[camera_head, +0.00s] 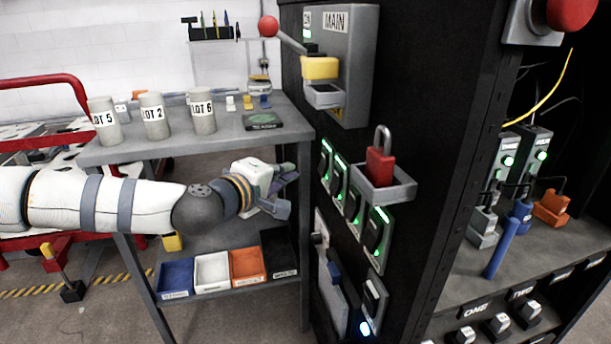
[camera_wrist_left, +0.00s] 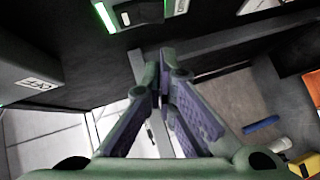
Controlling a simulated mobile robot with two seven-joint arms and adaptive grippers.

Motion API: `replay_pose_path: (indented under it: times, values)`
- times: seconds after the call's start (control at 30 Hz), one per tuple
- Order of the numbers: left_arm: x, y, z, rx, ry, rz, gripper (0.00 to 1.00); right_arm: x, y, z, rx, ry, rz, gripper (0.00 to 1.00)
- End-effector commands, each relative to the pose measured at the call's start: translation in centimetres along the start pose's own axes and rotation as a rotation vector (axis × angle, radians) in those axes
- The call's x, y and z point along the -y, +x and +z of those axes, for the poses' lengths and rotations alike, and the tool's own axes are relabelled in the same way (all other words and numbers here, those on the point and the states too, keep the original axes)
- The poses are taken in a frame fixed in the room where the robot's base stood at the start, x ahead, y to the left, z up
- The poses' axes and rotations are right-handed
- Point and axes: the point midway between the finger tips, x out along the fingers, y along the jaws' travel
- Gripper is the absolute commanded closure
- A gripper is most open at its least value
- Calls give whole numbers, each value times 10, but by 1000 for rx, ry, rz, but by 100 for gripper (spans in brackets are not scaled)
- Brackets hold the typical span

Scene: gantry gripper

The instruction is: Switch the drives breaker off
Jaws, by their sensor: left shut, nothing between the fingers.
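Several dark breakers with green lights run along the black cabinet's side in the head view, among them a larger one (camera_head: 377,230) at the lower right of the row. Their labels are too small to read, so I cannot tell which is the drives breaker. My left gripper (camera_head: 287,192) is shut and empty, just left of the cabinet face and apart from the breakers. In the left wrist view its fingers (camera_wrist_left: 160,64) are together, with a green-lit unit (camera_wrist_left: 104,14) beyond them at the top. My right gripper is not in view.
A MAIN switch box (camera_head: 345,60) with a red-knobbed lever (camera_head: 268,26) is above. A red padlock (camera_head: 380,165) stands in a grey tray (camera_head: 400,191) protruding above the breakers. A grey table (camera_head: 190,145) with cylinders is behind my left arm. Lower switches (camera_head: 374,290) sit below.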

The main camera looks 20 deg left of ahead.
Motion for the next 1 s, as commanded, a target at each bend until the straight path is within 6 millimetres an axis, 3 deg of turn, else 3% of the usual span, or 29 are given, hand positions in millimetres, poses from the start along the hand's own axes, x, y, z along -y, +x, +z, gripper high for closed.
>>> replay_pose_path:
  times: [0.1, 0.3, 0.7, 0.93, 1.0]
  values:
    - [1, 20, 11, 5, 0, -1, 100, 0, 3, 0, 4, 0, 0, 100]
    - [0, 36, 26, 1, -1, 0, 100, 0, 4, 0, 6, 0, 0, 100]
    - [1, 39, 29, 0, -2, 1, 100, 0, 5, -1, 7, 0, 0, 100]
    - [18, 50, 39, 2, -89, 78, 100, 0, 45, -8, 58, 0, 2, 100]
    - [6, 46, 36, 0, -85, 80, 100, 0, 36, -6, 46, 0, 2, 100]
